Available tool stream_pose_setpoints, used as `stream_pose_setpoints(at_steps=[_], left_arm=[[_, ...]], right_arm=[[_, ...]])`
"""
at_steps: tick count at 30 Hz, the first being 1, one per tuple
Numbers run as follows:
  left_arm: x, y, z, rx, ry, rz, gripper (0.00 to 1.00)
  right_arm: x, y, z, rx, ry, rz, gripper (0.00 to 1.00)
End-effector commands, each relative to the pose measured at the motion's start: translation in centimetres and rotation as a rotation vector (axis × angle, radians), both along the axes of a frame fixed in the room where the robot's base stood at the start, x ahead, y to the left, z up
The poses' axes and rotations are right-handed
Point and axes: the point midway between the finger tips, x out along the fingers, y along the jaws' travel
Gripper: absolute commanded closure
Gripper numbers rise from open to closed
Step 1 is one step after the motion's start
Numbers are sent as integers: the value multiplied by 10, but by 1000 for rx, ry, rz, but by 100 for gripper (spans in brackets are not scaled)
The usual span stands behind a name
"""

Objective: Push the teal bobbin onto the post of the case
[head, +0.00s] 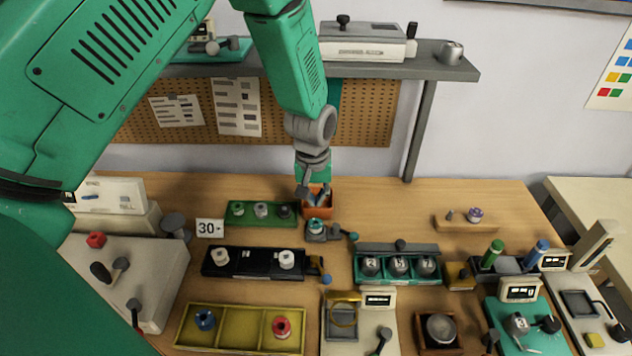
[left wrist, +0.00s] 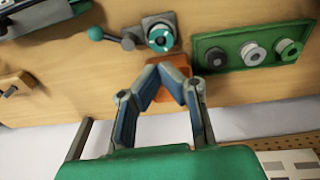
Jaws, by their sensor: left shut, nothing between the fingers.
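The teal bobbin (head: 316,226) is at the grey case (head: 317,237), near the middle of the table. In the left wrist view, the bobbin (left wrist: 160,38) is a teal ring with pale marks, lying within the outline of the case (left wrist: 150,22). I cannot tell how far down the post it sits; the post is not clearly visible. My left gripper (head: 303,190) is shut and empty, behind the bobbin near the orange box. In the left wrist view, its fingertips (left wrist: 169,68) meet just below the bobbin, apart from it in the picture.
An orange box (head: 318,210) stands close behind the case. A lever with a teal knob (head: 352,236) lies to the case's right. A green tray with several spools (head: 238,220) is at left. A teal rack (head: 398,250) is at right. Bare tabletop lies behind the rack.

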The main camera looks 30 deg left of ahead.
Motion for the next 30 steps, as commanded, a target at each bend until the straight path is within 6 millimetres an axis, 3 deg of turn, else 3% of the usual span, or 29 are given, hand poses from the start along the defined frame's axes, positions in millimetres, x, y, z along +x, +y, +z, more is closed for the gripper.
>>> stream_pose_setpoints(at_steps=[1, 3, 10, 24, 30], left_arm=[[1, 0, 3, -7, 24, 31, 100], [2, 1, -1, -15, 51, 70, 100], [3, 2, -11, -26, 89, 128, 100], [3, 2, -59, -26, 89, 128, 100], [3, 2, -70, -25, 88, 128, 100]], right_arm=[[0, 0, 13, 0, 0, 0, 38], [0, 0, 20, 0, 0, 0, 38], [0, 0, 25, 0, 1, 0, 38], [-1, 0, -19, 0, 1, 0, 38], [0, 0, -29, 0, 1, 0, 38]])
